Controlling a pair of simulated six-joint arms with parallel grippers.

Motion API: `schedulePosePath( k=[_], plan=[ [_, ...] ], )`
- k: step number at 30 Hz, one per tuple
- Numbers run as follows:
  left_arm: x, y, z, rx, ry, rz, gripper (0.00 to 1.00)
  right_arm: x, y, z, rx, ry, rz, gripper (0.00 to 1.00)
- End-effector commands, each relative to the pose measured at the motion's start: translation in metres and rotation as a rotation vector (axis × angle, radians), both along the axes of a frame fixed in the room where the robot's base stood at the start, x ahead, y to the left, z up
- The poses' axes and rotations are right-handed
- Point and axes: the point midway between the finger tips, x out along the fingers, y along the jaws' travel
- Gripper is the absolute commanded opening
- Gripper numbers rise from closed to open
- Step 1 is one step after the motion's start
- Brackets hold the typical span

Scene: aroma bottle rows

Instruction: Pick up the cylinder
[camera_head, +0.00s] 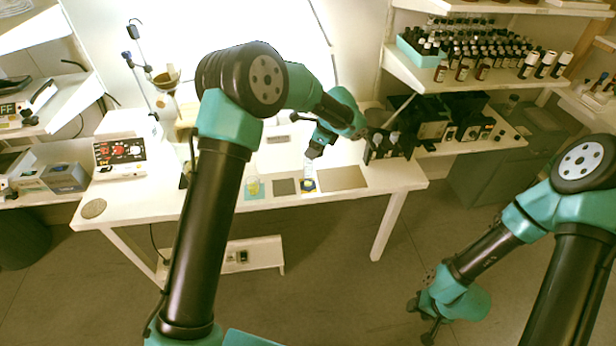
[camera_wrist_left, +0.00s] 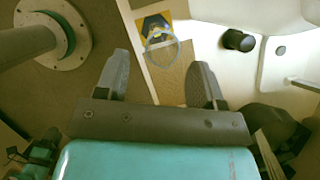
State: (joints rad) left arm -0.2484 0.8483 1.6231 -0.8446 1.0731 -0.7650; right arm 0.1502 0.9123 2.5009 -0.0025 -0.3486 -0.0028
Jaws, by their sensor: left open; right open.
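A clear glass cylinder (camera_head: 308,173) with a dark blue base stands on a yellow mat near the front edge of the white table. In the left wrist view the cylinder (camera_wrist_left: 160,40) shows from above as a clear rim over the yellow and dark patch. My left gripper (camera_head: 313,153) is above the cylinder at its upper end. Its fingers (camera_wrist_left: 160,68) are spread, with nothing between them; the cylinder lies ahead of the tips. My right gripper (camera_head: 424,318) is open and empty, low over the floor at the right, far from the table.
A small beaker with yellow contents (camera_head: 253,187) stands on a teal mat to the left. A grey mat (camera_head: 284,187) and a brown mat (camera_head: 343,178) flank the cylinder. A white instrument (camera_head: 120,155) is at the table's left; dark equipment (camera_head: 385,146) at its right.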

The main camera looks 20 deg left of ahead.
Motion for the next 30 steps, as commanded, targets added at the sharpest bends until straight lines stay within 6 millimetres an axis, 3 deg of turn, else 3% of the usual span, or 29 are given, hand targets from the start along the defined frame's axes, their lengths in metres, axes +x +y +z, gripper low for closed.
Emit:
schedulePosePath(
  k=[5, 15, 30],
  plan=[
    [0.0, 0.004, -0.007, 0.0, 0.002, 0.001, 0.62, 0.0, 0.0, 0.0, 0.0, 0.0, 0.0, 0.43],
    [0.001, 0.02, -0.044, 0.0, 0.001, -0.001, 0.62, 0.0, 0.0, 0.0, 0.0, 0.0, 0.0, 0.43],
    [0.001, 0.022, -0.047, 0.0, 0.0, 0.0, 0.62, 0.0, 0.0, 0.0, 0.0, 0.0, 0.0, 0.43]
  ],
)
